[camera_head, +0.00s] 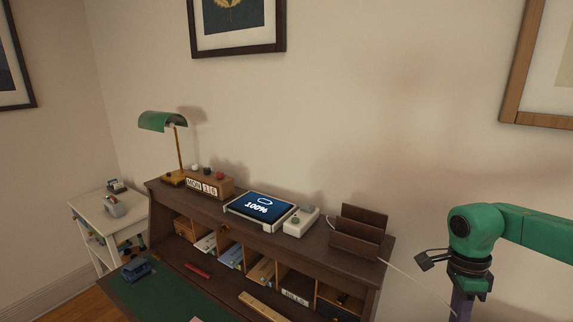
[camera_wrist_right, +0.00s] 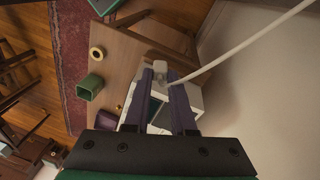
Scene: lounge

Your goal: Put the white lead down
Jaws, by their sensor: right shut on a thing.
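The white lead (camera_head: 418,283) runs from behind the right end of the wooden desk (camera_head: 312,246) down to my right gripper (camera_head: 460,306), at the right of the head view. In the right wrist view the lead (camera_wrist_right: 245,45) comes in from the upper right to a pale plug end (camera_wrist_right: 160,73). My right gripper (camera_wrist_right: 162,82) is shut on that end, between its purple fingertips. A wooden surface lies below it; the height of the gap is unclear. My left gripper is not in view.
Below my right gripper are a green cup (camera_wrist_right: 90,87), a tape roll (camera_wrist_right: 97,53) and a dark purple item (camera_wrist_right: 107,118).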

